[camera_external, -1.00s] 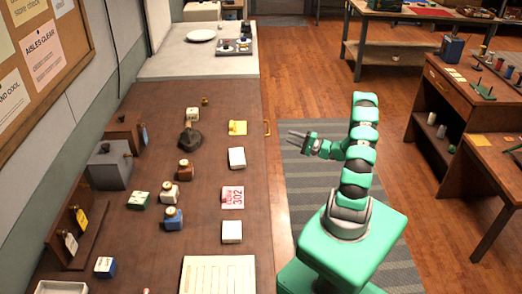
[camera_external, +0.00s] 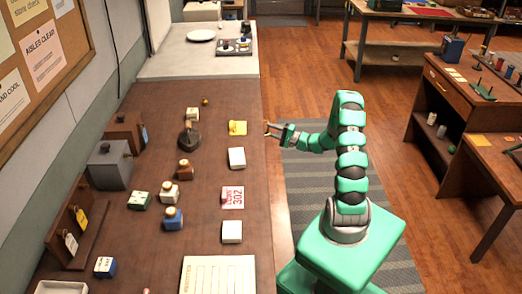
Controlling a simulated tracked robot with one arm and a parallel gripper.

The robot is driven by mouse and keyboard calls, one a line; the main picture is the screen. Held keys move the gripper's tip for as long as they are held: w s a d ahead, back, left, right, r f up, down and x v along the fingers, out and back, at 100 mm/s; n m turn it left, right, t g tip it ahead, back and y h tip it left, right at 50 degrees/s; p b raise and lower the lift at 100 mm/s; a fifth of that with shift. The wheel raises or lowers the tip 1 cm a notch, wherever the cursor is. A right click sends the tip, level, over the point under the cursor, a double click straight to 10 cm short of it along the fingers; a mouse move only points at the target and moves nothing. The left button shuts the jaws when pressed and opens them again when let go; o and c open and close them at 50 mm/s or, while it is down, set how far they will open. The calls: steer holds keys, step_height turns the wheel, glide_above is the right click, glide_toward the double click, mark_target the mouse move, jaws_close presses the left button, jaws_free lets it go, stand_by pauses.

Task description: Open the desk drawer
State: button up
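The desk (camera_external: 215,100) is a long brown top along the left wall. A small brass handle (camera_external: 266,127) sticks out from its right edge, partly hidden by my gripper. The drawer front below that edge is hidden from this high view. My gripper (camera_external: 272,130) points left, with its fingertips right at the handle. I cannot tell whether the fingers are around the handle or touching it, or how far apart they are.
Small bottles (camera_external: 173,218), white blocks (camera_external: 236,158), a yellow item (camera_external: 237,128) and a pink 302 card (camera_external: 232,197) lie on the desk. A striped mat (camera_external: 305,190) covers the floor beside it. A brown shelf unit (camera_external: 440,115) stands at right.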

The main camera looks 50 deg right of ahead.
steer(key=shift+c, duration=0.2)
jaws_close()
steer(key=s+d+p, duration=1.1)
steer(key=s+d, duration=0.7)
steer(key=shift+s+p, duration=0.2)
steer(key=shift+p, duration=0.15)
steer(key=shift+d+f, duration=0.1)
